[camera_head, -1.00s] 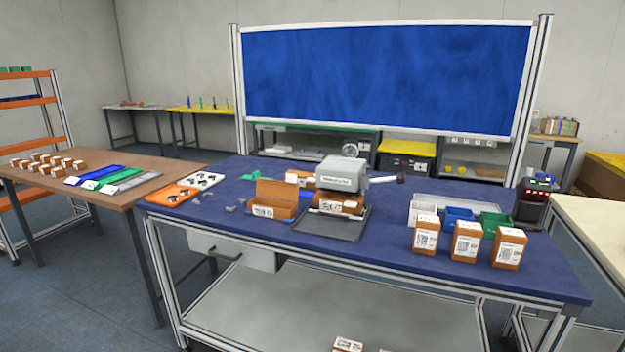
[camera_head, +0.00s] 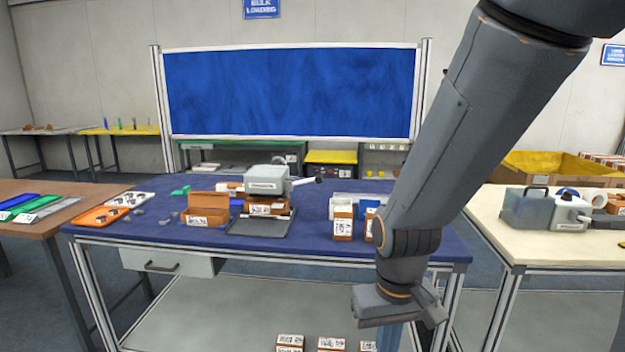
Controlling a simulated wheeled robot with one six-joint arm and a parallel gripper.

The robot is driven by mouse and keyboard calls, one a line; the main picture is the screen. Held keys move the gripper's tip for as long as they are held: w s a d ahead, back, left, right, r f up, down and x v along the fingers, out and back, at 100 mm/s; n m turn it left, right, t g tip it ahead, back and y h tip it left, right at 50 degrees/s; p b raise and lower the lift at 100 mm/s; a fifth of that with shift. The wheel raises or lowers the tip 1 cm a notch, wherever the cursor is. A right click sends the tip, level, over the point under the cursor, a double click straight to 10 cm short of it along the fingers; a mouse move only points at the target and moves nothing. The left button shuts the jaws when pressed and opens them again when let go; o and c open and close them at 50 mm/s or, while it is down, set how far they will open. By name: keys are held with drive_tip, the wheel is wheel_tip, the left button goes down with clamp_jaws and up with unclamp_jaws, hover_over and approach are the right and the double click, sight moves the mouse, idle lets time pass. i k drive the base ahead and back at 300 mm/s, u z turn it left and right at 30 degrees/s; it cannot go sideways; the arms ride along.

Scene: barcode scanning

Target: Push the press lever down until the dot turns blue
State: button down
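A grey press (camera_head: 266,181) stands on the blue table, with an orange-brown box (camera_head: 268,207) under its head. Its lever (camera_head: 305,181) sticks out to the right, close to level, and ends in a black knob (camera_head: 319,179). I cannot make out a dot or its colour on the press. My arm comes down from the upper right, and my gripper (camera_head: 398,305) hangs at its lower end in front of the table. It is well to the right of the lever, below it in the picture and apart from it. Its fingers are not clear enough to read.
The blue table (camera_head: 190,236) also holds an open brown box (camera_head: 207,205), an orange tray (camera_head: 98,216) and upright labelled boxes (camera_head: 343,223). My arm hides its right part. Another grey machine (camera_head: 545,208) stands on a cream table at the right. A blue panel stands behind.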

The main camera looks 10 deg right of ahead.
sight(319, 177)
drive_tip(key=k, duration=0.6)
drive_tip(key=u, duration=0.75)
drive_tip(key=i, duration=1.5)
drive_tip(key=z, duration=0.65)
drive_tip(key=i, duration=0.6)
drive_tip(key=z, duration=0.6)
